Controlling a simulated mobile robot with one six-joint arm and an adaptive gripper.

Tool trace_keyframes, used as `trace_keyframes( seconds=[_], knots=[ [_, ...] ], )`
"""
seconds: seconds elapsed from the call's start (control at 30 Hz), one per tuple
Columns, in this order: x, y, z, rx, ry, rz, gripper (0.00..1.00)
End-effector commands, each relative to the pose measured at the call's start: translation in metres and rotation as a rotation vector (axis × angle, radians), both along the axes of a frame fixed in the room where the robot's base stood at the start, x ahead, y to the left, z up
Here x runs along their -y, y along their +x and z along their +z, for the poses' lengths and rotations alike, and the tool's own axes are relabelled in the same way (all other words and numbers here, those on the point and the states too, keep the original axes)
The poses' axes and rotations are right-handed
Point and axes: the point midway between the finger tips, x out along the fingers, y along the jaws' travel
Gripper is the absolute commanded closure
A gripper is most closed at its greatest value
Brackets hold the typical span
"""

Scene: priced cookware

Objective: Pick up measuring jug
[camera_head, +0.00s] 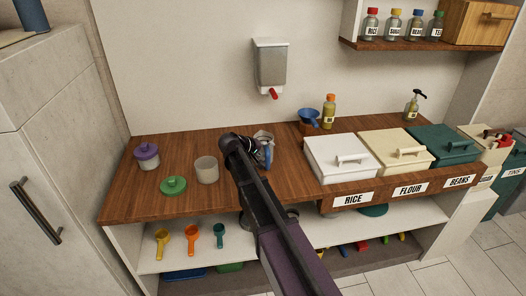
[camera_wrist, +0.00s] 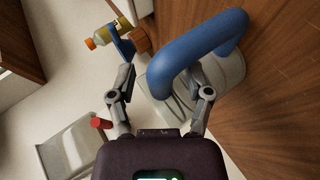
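The measuring jug has a clear body (camera_wrist: 222,75) and a thick blue handle (camera_wrist: 200,48), both large in the wrist view. In the head view the jug (camera_head: 265,151) stands on the wooden counter, partly hidden by my arm. My gripper (camera_wrist: 160,78) is open, its two fingers spread apart. The lower end of the blue handle shows between the fingers, with the right finger overlapping the jug's body in the picture. I cannot tell whether either finger touches the jug. In the head view my gripper's fingers are hidden behind my wrist.
A frosted cup (camera_head: 206,170), a green lid (camera_head: 173,186) and a purple-lidded jar (camera_head: 147,156) stand to the left. A white rice bin (camera_head: 340,158) is close on the right. A blue funnel-like item (camera_head: 309,118) and bottle (camera_head: 329,112) stand behind. A dispenser (camera_head: 271,64) hangs above.

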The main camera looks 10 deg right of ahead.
Motion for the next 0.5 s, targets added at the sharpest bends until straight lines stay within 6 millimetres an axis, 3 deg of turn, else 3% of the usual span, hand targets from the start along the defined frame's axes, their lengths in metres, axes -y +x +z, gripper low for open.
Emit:
trace_keyframes(
  seconds=[0.03,0.2,0.5],
  knots=[
    [0.0000,0.0000,0.0000,0.000,0.000,0.000,0.53],
    [0.0000,0.0000,0.0000,0.000,0.000,0.000,1.00],
    [0.0001,0.0000,-0.0001,0.000,0.000,0.000,1.00]
  ],
)
